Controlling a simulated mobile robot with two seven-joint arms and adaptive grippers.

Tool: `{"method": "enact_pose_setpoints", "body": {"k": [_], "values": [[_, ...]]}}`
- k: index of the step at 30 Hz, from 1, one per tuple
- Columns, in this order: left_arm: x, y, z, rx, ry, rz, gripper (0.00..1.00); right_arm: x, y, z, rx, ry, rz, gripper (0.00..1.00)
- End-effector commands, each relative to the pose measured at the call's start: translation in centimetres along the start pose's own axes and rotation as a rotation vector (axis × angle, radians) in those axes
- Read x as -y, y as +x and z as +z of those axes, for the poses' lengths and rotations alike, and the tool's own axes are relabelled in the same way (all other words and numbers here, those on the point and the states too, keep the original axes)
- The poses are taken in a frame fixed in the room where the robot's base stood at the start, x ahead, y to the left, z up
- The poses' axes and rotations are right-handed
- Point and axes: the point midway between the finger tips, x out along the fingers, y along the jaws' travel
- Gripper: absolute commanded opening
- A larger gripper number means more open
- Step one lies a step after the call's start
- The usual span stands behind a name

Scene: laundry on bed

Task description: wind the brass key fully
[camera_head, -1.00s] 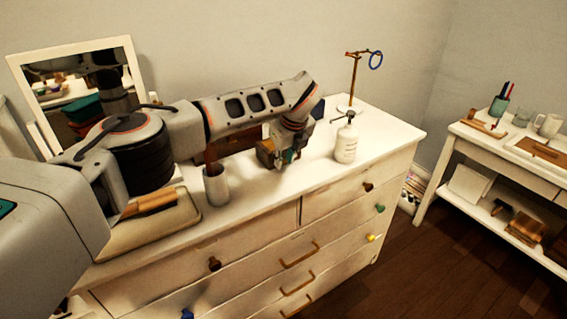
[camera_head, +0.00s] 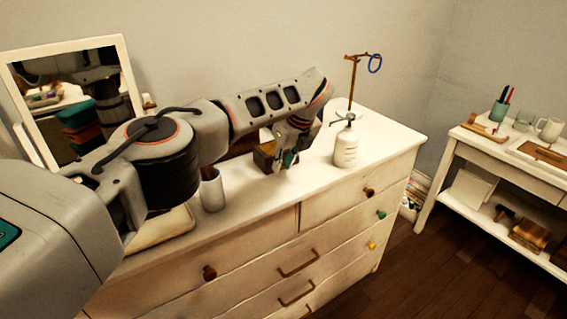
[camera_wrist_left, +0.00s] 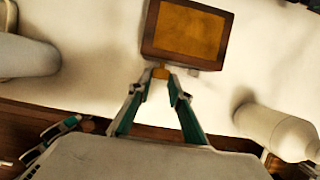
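A small wooden box with a brass-coloured panel (camera_wrist_left: 187,30) stands on the white dresser; in the head view the box (camera_head: 264,156) is partly hidden by my left gripper. The brass key (camera_wrist_left: 160,72) sticks out from the box's near side. My left gripper (camera_wrist_left: 160,77) has its teal fingertips on either side of the key, drawn in to about its width; they look closed on it. In the head view my left gripper (camera_head: 288,160) is low beside the box. A grey and teal part, apparently my right gripper (camera_wrist_left: 48,138), shows at the left wrist view's lower left; its opening is unclear.
A white bottle (camera_head: 346,147) stands right of the box, and a brass stand (camera_head: 352,85) with a blue ring behind it. A pale cup (camera_head: 213,190) is to the left. A mirror (camera_head: 125,75) stands behind my left arm. A side table (camera_head: 470,137) is at right.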

Motion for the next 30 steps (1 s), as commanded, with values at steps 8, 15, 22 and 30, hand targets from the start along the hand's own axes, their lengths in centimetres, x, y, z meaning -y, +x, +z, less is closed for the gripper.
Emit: {"method": "enact_pose_setpoints", "body": {"k": [8, 15, 22, 30], "values": [[0.0, 0.1, 0.0, -0.001, 0.0, 0.001, 0.36, 0.4, -0.1, 0.9, 0.017, 0.002, -0.006, 0.28], [0.0, -0.8, 0.1, 0.001, 0.0, -0.002, 0.36, 0.2, -0.1, 0.7, 0.012, -0.001, -0.006, 0.28], [0.0, -4.3, 0.1, 0.003, 0.001, -0.002, 0.36, 0.2, -0.1, 0.6, 0.01, 0.0, -0.004, 0.28], [0.0, -7.2, 0.0, 0.0, 0.0, 0.0, 0.36, 0.2, -0.1, 0.5, 0.009, 0.001, -0.003, 0.28]]}}
